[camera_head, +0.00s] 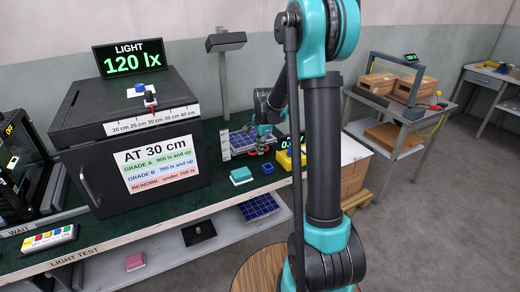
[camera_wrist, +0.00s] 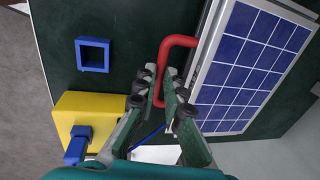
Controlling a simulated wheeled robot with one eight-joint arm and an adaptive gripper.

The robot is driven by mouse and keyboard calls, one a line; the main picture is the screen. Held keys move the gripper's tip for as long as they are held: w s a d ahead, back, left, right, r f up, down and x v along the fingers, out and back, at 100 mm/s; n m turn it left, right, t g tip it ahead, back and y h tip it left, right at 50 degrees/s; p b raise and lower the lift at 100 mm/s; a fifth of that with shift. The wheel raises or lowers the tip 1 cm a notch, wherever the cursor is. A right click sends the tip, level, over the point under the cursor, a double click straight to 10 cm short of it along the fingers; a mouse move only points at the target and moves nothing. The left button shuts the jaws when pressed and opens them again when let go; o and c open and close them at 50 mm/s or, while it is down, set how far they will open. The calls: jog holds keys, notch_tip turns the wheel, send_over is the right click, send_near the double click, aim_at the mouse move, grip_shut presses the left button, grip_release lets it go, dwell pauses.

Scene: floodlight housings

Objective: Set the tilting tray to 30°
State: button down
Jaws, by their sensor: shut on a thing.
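The tilting tray (camera_wrist: 208,68) carries a blue solar panel (camera_wrist: 258,62) with white cell lines. A red bent handle (camera_wrist: 166,55) stands out from the tray's edge. My gripper (camera_wrist: 160,85) is shut on the red handle, with one finger on each side of it. In the head view the panel (camera_head: 242,141) sits on the bench under the lamp post, and my gripper (camera_head: 264,140) is at its right side. A white upright plate (camera_head: 225,145) stands at the tray's left; its marks are too small to read. I cannot tell the tray's angle.
A yellow box (camera_wrist: 75,112) with a blue part and a blue square frame (camera_wrist: 92,55) lie near my gripper. A teal block (camera_head: 241,176) is on the bench's front. The black test box (camera_head: 130,130) stands left; a lamp (camera_head: 226,42) rises behind the tray.

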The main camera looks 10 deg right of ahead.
jog(key=shift+w+a+r+g, duration=0.15)
jog(key=shift+r+g, duration=0.1)
jog(key=shift+r, duration=0.25)
jog(key=shift+w+d+r+g, duration=0.1)
jog(key=shift+r+g, duration=0.1)
jog(key=shift+r, duration=0.35)
jog(key=shift+w+a+r+g, duration=0.15)
jog(key=shift+r+g, duration=0.1)
jog(key=shift+r, duration=0.25)
jog(key=w+a+r, duration=0.1)
jog(key=w+r, duration=0.2)
jog(key=r, duration=0.3)
jog(key=shift+w+r, duration=0.2)
jog(key=shift+r, duration=0.1)
jog(key=shift+a+r, duration=0.1)
jog(key=c, duration=1.6)
grip_release()
jog(key=shift+w+a, duration=0.1)
jog(key=shift+w, duration=0.15)
jog(key=shift+s, duration=0.15)
